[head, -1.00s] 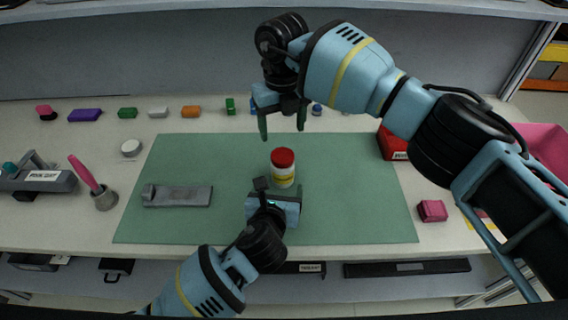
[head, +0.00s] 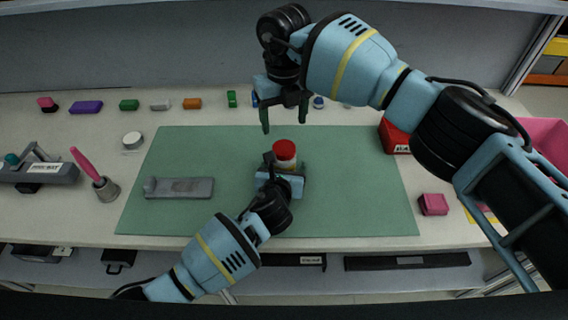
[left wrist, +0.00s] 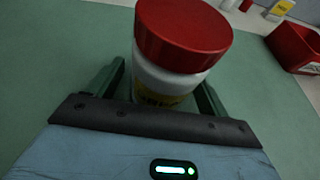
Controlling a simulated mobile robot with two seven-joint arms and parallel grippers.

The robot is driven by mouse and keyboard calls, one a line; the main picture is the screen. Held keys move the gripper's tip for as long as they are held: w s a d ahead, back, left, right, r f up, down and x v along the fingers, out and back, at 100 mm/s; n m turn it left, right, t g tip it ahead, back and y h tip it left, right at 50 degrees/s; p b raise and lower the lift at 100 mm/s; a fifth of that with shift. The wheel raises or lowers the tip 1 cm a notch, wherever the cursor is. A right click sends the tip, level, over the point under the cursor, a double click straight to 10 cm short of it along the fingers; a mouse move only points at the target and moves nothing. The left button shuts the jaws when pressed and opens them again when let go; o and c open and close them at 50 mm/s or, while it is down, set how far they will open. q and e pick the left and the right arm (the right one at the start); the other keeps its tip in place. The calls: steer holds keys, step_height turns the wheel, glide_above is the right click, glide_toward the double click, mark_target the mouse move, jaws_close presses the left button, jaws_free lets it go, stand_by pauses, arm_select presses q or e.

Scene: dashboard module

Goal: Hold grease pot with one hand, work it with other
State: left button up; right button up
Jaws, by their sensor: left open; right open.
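The grease pot (head: 284,153) stands upright on the green mat (head: 352,190), white with a red lid and a yellow band. In the left wrist view the pot (left wrist: 170,78) sits between the two fingers of my left gripper (left wrist: 158,92). That gripper is open, with a finger on each side of the pot. In the head view the left gripper (head: 282,176) partly hides the pot's lower body. My right gripper (head: 285,120) is open and empty, fingers pointing down, above and behind the pot.
A grey fixture (head: 180,188) lies on the mat at left. A pink-handled brush stands in a grey cup (head: 105,188). Several coloured blocks line the back. A red bin (head: 394,138) and a pink block (head: 433,204) are at right. The mat's right half is clear.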

mark_target(284, 147)
arm_select(q)
jaws_close()
arm_select(e)
steer(key=m, duration=0.6)
steer(key=shift+m, duration=0.3)
steer(key=m, duration=0.7)
steer(key=shift+f, duration=4)
steer(key=shift+c, duration=0.2)
